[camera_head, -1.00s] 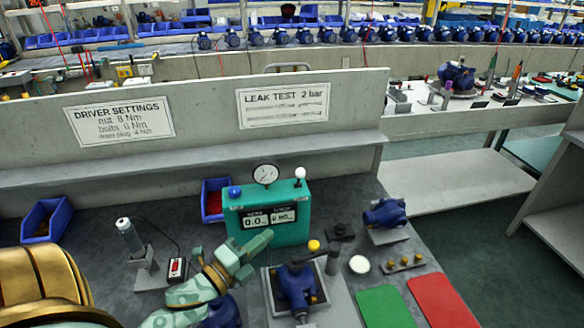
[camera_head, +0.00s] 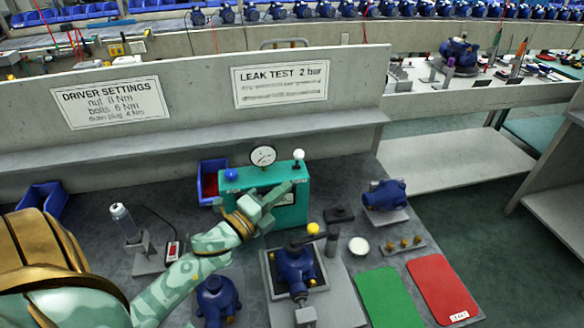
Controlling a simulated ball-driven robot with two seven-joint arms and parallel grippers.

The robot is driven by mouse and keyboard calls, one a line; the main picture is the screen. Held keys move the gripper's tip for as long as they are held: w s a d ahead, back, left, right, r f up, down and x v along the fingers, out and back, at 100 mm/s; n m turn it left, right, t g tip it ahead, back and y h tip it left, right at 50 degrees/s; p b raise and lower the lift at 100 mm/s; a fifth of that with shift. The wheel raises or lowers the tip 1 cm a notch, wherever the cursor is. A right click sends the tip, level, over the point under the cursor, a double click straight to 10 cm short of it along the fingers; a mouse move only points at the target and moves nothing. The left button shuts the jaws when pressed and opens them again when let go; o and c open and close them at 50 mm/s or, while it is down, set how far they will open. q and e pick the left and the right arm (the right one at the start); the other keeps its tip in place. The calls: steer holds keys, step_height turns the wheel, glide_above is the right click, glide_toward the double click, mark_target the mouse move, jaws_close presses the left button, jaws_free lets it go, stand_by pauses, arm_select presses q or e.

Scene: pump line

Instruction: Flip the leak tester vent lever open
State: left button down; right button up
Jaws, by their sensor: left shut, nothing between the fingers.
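The leak tester (camera_head: 300,215) is a teal box with a round dial gauge (camera_head: 263,156) on top and a blue knob (camera_head: 231,174) at its top left. A short lever with a white ball (camera_head: 299,155) stands upright at its top right; I take this to be the vent lever. My left gripper (camera_head: 283,190) is shut and empty. It is in front of the tester's face, below and left of the white ball, and hides most of the display. I cannot tell whether it touches the box. My right gripper is not in view.
A blue pump (camera_head: 296,270) sits in a fixture near a yellow ball (camera_head: 313,229), right of my left arm. Another pump (camera_head: 217,300) is below the arm. A green mat (camera_head: 390,298) and red mat (camera_head: 443,288) lie at right. A low wall stands behind.

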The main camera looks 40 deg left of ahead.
mark_target(298, 159)
arm_select(q)
steer(key=w+a+r, duration=0.1)
steer(key=w+a, duration=0.1)
steer(key=w, duration=0.4)
steer(key=shift+w, duration=0.4)
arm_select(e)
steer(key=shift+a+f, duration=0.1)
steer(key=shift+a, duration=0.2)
arm_select(q)
steer(key=shift+r, duration=0.15)
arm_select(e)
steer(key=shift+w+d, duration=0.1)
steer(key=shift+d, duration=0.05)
